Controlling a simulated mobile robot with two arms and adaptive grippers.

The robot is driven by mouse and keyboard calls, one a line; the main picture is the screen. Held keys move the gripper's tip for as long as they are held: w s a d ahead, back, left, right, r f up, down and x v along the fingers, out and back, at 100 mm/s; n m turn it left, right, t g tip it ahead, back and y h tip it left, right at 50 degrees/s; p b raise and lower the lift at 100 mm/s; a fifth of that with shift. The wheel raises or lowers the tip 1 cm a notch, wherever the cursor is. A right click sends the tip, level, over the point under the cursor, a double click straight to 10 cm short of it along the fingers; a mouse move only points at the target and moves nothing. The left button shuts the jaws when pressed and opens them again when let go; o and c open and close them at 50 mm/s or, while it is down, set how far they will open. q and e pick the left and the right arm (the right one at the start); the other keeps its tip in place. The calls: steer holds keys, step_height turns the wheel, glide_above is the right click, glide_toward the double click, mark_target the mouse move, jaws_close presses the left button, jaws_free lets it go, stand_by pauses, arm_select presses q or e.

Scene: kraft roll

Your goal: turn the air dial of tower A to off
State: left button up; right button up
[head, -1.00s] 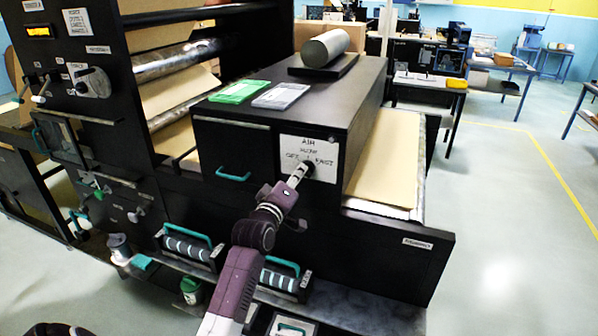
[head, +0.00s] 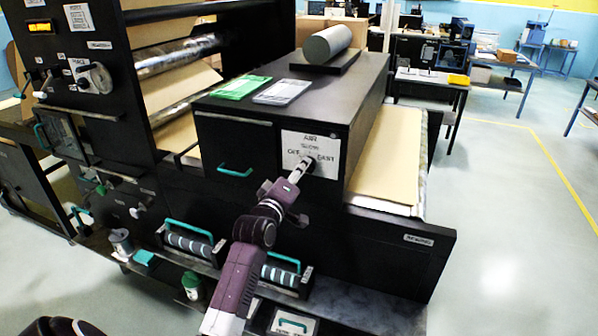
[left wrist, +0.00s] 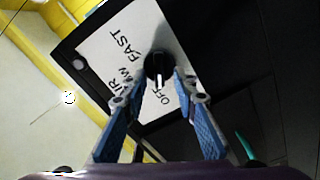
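The air dial is a round black knob with a white pointer. It sits on a white label plate (head: 299,144) on the front of the black cabinet. In the left wrist view the dial (left wrist: 157,67) shows between the fingers, and its white pointer points down toward the word OFF. The words FAST and part of SLOW and AIR show on the plate (left wrist: 112,45). My left gripper (head: 303,166) is at the dial, and in the wrist view its blue-padded fingers (left wrist: 159,78) close in on both sides of the knob. My right gripper is not in view.
A teal handle (head: 235,171) is on the cabinet left of the plate. Green and grey stacks (head: 240,87) and a grey cylinder (head: 326,43) lie on top. Teal-handled rollers (head: 188,243) rest on the low shelf. The floor at right is clear.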

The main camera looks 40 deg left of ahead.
arm_select(q)
steer(key=v, duration=1.2)
